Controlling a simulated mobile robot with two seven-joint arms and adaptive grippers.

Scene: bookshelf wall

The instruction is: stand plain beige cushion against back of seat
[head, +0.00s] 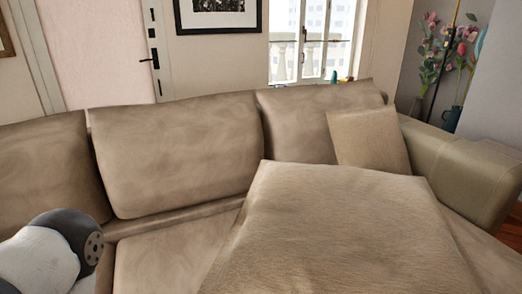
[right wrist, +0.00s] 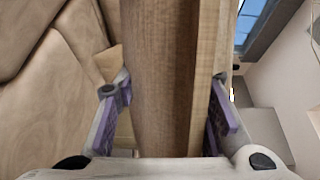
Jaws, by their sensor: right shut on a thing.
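A large plain beige cushion (head: 345,225) fills the lower right of the head view, close to the camera and in front of the sofa seat and back. In the right wrist view, my right gripper (right wrist: 170,110) has its purple-padded fingers on either side of the cushion (right wrist: 158,75) and is shut on it. The right gripper is hidden in the head view. The sofa back (head: 180,150) stands behind, with the seat (head: 165,260) partly hidden by the cushion. My left gripper is out of view; only part of my left arm shows at lower left.
A second, smaller beige cushion (head: 368,138) leans against the sofa back near the right armrest (head: 465,170). The seat left of the held cushion is bare. Flowers (head: 448,45) stand behind the armrest, and a window (head: 312,40) is at the back.

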